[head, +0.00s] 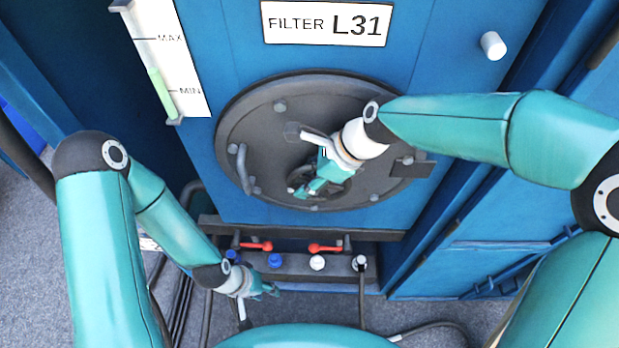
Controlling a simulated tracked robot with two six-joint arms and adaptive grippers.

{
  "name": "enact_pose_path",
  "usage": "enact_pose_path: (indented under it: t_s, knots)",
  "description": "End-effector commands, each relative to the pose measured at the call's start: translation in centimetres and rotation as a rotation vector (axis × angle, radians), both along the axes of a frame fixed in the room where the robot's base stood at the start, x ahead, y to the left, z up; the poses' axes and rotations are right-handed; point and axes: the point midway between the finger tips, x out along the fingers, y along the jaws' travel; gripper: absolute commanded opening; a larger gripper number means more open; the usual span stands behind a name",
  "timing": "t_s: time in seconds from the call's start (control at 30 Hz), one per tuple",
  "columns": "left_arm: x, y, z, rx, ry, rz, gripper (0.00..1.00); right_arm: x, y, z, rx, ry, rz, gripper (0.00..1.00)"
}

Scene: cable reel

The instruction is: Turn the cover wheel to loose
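The round dark grey cover (257,150) is set in the blue filter housing, with bolts around its rim and a curved handle at its left. The small dark cover wheel (295,181) sits low on the cover and is partly hidden by my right gripper. My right gripper (318,186) is at the wheel, its fingers over or against it; I cannot tell whether they are shut on it. My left gripper (272,290) is low, in front of the valve shelf and away from the wheel. Its finger opening is too small to tell.
A label reading FILTER L31 (327,23) is above the cover. A level gauge (165,95) with MAX and MIN marks is at upper left. Red valve levers (257,246) and coloured caps (275,260) line a shelf below. Hoses run down to the floor.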

Motion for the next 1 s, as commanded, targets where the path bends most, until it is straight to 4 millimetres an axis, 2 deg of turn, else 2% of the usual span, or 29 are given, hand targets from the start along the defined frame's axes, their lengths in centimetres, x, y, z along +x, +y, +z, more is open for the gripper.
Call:
enact_pose_path:
  t_s: [0.17, 0.6, 0.8, 1.0]
  knots:
    - [0.0, 0.0, 0.0, 0.0, 0.0, 0.0, 0.4, 0.0, -1.1, 1.8, 0.003, -0.004, -0.002, 0.39]
    - [0.0, 0.0, 0.0, 0.0, 0.0, 0.0, 0.4, -0.7, -5.4, 8.5, 0.001, -0.003, -0.002, 0.39]
    - [0.0, 0.0, 0.0, 0.0, 0.0, 0.0, 0.4, -0.9, -6.2, 9.7, 0.0, 0.001, -0.001, 0.39]
    - [0.0, 0.0, 0.0, 0.0, 0.001, 0.0, 0.4, -0.9, -6.3, 9.8, 0.0, 0.001, 0.0, 0.39]
